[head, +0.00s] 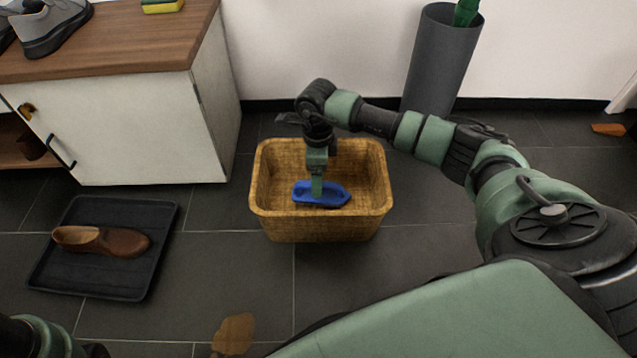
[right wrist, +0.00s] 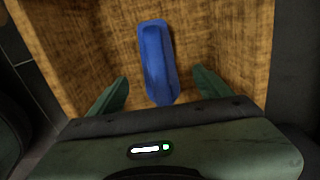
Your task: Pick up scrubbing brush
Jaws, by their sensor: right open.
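The blue scrubbing brush (head: 334,196) lies inside the brown wicker basket (head: 262,225) on the floor. In the right wrist view the brush (right wrist: 156,60) lies lengthwise, with its near end between the two fingers. My right gripper (head: 317,197) reaches down into the basket, over the brush. In the right wrist view the right gripper (right wrist: 157,88) is open, with one green finger to each side of the brush and gaps between. Whether the fingertips reach the brush's height I cannot tell. My left gripper is not in view; only part of the left arm shows at bottom left.
The basket's walls (right wrist: 84,70) surround the right gripper closely. A white cabinet (head: 140,125) with a wooden top stands at left. A brown shoe (head: 100,241) rests on a black tray (head: 75,278). A grey umbrella bin (head: 440,60) stands behind.

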